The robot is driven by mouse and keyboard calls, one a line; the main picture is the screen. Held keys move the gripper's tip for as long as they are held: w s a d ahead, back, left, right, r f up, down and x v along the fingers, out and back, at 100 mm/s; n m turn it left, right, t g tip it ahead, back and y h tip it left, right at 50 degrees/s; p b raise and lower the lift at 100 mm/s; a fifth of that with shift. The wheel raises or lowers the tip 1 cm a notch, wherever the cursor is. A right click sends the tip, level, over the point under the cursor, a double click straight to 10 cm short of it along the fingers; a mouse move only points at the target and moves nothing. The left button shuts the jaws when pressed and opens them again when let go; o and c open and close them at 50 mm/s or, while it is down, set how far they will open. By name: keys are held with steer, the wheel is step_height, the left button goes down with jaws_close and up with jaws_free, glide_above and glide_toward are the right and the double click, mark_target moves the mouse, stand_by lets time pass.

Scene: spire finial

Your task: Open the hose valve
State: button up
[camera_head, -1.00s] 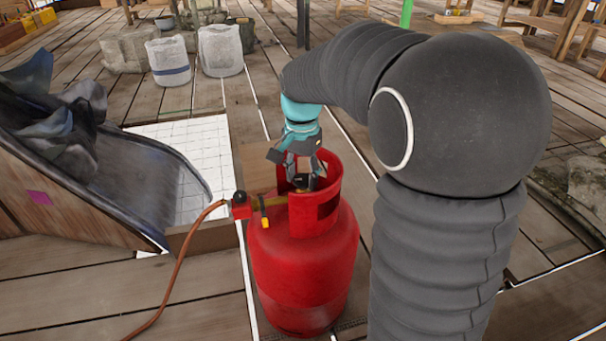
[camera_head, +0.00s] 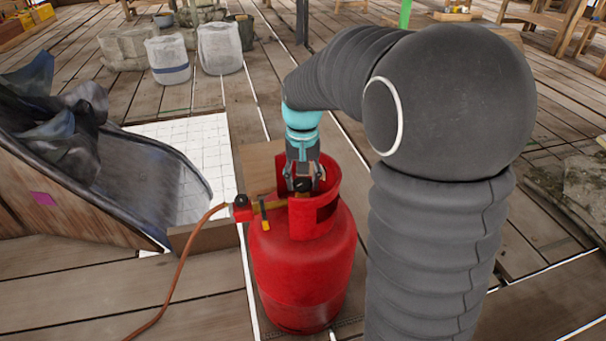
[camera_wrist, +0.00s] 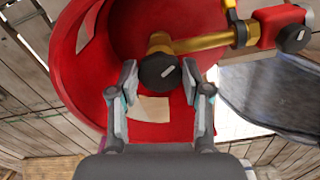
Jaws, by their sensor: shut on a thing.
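A red gas cylinder (camera_head: 303,265) stands upright on the plank floor with a round collar around its top. Inside the collar is a black round valve knob (camera_wrist: 158,72) with a pale mark on its face. A brass pipe (camera_wrist: 203,42) runs from it to a red fitting (camera_wrist: 278,26) with its own black knob and a yellow lever (camera_wrist: 237,26); the fitting also shows in the head view (camera_head: 242,208). My gripper (camera_head: 302,184) reaches down into the collar. In the wrist view its two fingers (camera_wrist: 160,82) are shut on the black valve knob, one on each side.
An orange hose (camera_head: 178,280) runs from the red fitting down to the floor at left. A dark sheet-covered wooden ramp (camera_head: 120,180) stands left of the cylinder. Two white sacks (camera_head: 219,48) stand behind. The cylinder's collar wall closely surrounds my fingers.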

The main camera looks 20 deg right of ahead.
mark_target(304, 184)
steer(key=n+p, duration=0.1)
steer(key=n, duration=0.4)
steer(key=shift+d+n+p, duration=0.1)
steer(key=shift+n+p, duration=0.2)
steer(key=shift+p, duration=0.05)
stand_by(0.4)
steer(key=o, duration=1.2)
steer(key=shift+c, duration=0.2)
step_height(304, 184, up, 12)
